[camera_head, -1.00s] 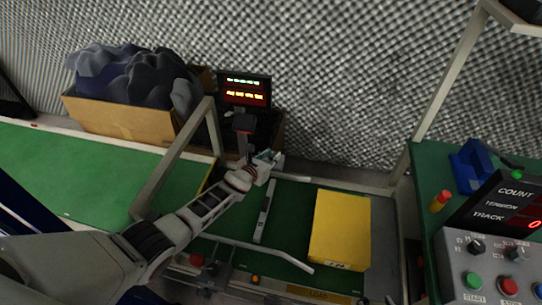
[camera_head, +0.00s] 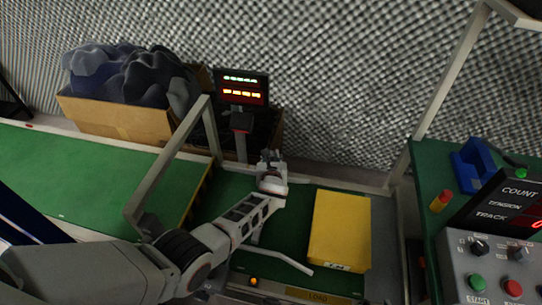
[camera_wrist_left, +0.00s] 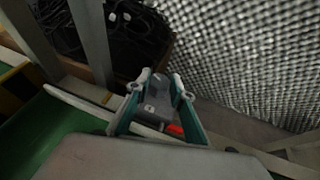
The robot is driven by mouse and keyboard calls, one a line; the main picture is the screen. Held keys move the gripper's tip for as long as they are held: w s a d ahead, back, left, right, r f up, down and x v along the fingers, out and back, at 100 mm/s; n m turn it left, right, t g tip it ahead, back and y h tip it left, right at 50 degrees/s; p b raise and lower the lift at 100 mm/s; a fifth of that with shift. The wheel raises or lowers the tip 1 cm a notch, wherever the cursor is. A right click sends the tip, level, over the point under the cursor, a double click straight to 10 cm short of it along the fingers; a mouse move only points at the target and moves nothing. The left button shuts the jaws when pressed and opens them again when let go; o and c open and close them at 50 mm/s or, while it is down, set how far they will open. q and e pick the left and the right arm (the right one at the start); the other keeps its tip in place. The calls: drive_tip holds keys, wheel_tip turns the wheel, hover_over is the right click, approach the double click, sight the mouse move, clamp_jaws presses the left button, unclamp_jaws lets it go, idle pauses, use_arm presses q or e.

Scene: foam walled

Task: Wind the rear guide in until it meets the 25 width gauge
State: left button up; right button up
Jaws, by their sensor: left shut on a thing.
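My left gripper (camera_head: 270,158) is at the far edge of the green belt, below the lit display. In the left wrist view its teal fingers (camera_wrist_left: 157,100) are shut on a grey crank handle (camera_wrist_left: 155,108), with a red part (camera_wrist_left: 175,129) just beneath. A pale rail (camera_wrist_left: 82,104), seemingly the rear guide, runs under the gripper there; its right end (camera_head: 299,181) shows in the head view. A yellow block (camera_head: 340,228), likely the width gauge, lies flat on the belt; its label is too small to read. A gap shows between block and rail. My right gripper is out of view.
A bent front rail (camera_head: 285,258) lies along the near side. A post with a display (camera_head: 241,88) stands behind my gripper. A slanted frame bar (camera_head: 172,160) is at the left. A control panel (camera_head: 494,262) is at the right.

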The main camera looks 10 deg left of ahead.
use_arm(q)
drive_tip(key=shift+s+d+f+n+y+b, duration=0.15)
drive_tip(key=shift+f+n+y+b, duration=0.2)
drive_tip(key=shift+n+y+b, duration=0.3)
drive_tip(key=shift+r+n+g+y, duration=0.1)
drive_tip(key=shift+n+g+y, duration=0.15)
drive_tip(key=shift+g+y, duration=0.1)
drive_tip(key=shift+r, duration=0.15)
